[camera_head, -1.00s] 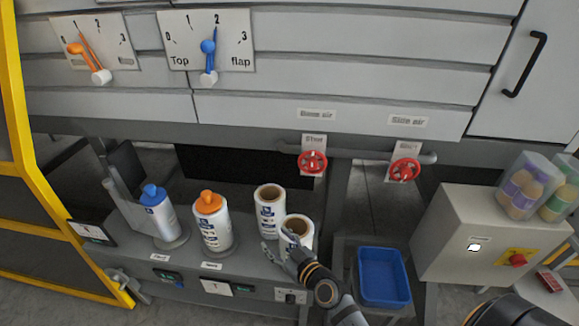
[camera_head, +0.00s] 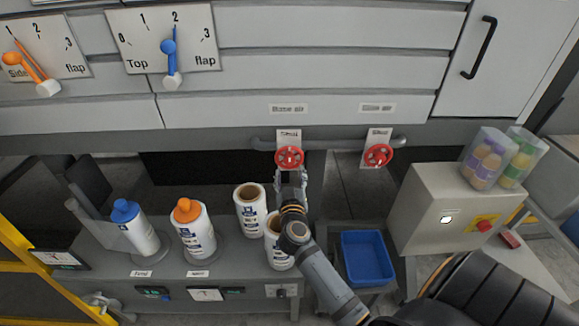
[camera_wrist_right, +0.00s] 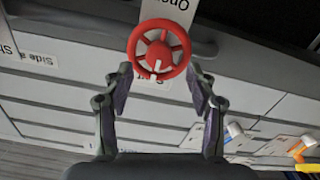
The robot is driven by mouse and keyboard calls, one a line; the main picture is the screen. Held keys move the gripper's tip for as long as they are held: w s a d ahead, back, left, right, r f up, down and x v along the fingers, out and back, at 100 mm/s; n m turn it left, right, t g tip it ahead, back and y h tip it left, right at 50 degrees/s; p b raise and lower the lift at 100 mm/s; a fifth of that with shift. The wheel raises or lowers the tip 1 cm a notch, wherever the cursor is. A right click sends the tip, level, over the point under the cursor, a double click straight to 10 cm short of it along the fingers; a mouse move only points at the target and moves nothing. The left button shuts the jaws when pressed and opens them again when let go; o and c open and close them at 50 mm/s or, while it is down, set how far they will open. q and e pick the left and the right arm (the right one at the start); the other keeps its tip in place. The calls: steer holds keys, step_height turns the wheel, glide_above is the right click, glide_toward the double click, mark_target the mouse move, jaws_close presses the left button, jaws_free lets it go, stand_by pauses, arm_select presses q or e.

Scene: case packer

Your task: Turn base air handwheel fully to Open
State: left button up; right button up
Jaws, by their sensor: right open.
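The red base air handwheel (camera_head: 289,157) sits on a grey pipe under the "Base air" label (camera_head: 288,108), with a small white plate above it. My right gripper (camera_head: 291,182) is just below and in front of it in the head view. In the right wrist view, the red handwheel (camera_wrist_right: 159,52) shows ahead of the open fingers (camera_wrist_right: 160,82), between and slightly beyond their tips. Contact cannot be told. Part of a plate reading "Open" (camera_wrist_right: 172,5) shows behind the wheel. My left gripper is not in view.
A second red handwheel (camera_head: 378,155) sits to the right on the same pipe. Below stand two label rolls (camera_head: 249,215), a blue-capped bottle (camera_head: 135,230) and an orange-capped bottle (camera_head: 193,232). A blue bin (camera_head: 367,258) and a grey control box (camera_head: 437,210) are at the right.

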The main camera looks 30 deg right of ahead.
mark_target(290, 162)
steer(key=shift+x, duration=2)
steer(key=shift+c, duration=0.3)
